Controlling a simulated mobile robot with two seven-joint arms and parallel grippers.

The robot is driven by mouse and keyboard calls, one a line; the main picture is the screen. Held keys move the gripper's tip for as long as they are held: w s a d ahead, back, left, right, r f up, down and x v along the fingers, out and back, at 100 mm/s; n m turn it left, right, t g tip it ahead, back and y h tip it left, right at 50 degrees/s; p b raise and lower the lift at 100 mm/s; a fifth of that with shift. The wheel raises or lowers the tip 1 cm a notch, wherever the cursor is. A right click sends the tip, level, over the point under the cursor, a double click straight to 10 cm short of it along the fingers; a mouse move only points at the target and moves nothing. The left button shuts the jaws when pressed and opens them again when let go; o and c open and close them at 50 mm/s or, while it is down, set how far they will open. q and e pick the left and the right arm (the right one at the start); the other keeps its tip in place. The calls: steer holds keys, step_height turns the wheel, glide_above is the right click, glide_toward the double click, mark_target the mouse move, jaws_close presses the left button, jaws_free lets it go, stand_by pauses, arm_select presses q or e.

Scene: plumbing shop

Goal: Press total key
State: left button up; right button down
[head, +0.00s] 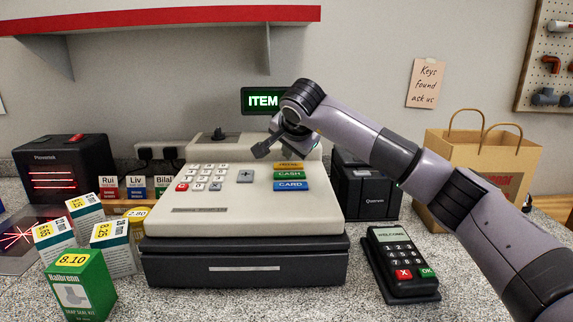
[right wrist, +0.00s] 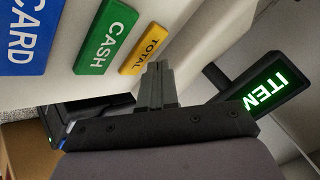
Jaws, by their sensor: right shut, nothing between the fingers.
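The cash register (head: 240,210) stands in the middle of the counter, its sloped top facing me. Its yellow-orange TOTAL key (head: 289,166) sits above the green CASH key (head: 289,175) and the blue CARD key (head: 290,186). The TOTAL key also shows in the right wrist view (right wrist: 144,50), with CASH (right wrist: 106,35) and CARD (right wrist: 24,32) beyond it. My right gripper (head: 260,151) is shut and empty, above and a little left of the TOTAL key. In the right wrist view its fingertips (right wrist: 156,70) are close to that key; I cannot tell whether they touch. My left gripper is out of view.
The lit green display (head: 263,100) reads ITEM behind my right gripper. A card terminal (head: 402,262) and a paper bag (head: 482,160) stand right. Small boxes, including a green one (head: 80,287), crowd the left, near a black scanner (head: 62,170).

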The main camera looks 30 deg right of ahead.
mark_target(290, 166)
stand_by(0.6)
steer(key=shift+f, duration=0.6)
stand_by(0.4)
steer(key=shift+r+p, duration=0.55)
steer(key=shift+r, duration=0.05)
step_height(290, 166, up, 6)
steer(key=p, duration=0.5)
steer(key=shift+p, duration=0.35)
